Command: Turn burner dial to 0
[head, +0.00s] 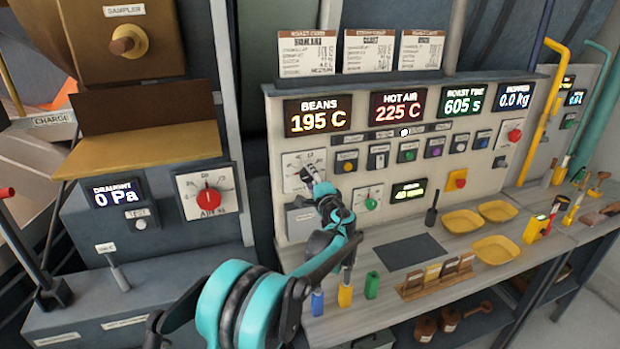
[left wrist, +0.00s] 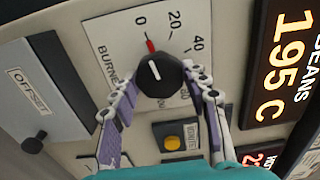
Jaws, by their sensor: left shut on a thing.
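The burner dial (left wrist: 158,76) is a black round knob with a red pointer, on a white scale plate marked 0, 20 and 40 in the left wrist view. The red pointer lines up with the 0 mark or very close to it. In the head view the scale plate (head: 294,164) is on the left of the control panel, and my gripper hides most of the knob. My left gripper (head: 311,178) is shut on the dial. In the left wrist view its fingers (left wrist: 160,86) are on either side of the knob.
The grey control panel (head: 275,145) has readouts above the dial, including BEANS 195 C (head: 318,115), and several buttons. An orange button (left wrist: 173,143) is close to the fingers. Yellow bowls (head: 461,222) stand on the bench to the right. A red-handled AIR dial (head: 208,197) is at left.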

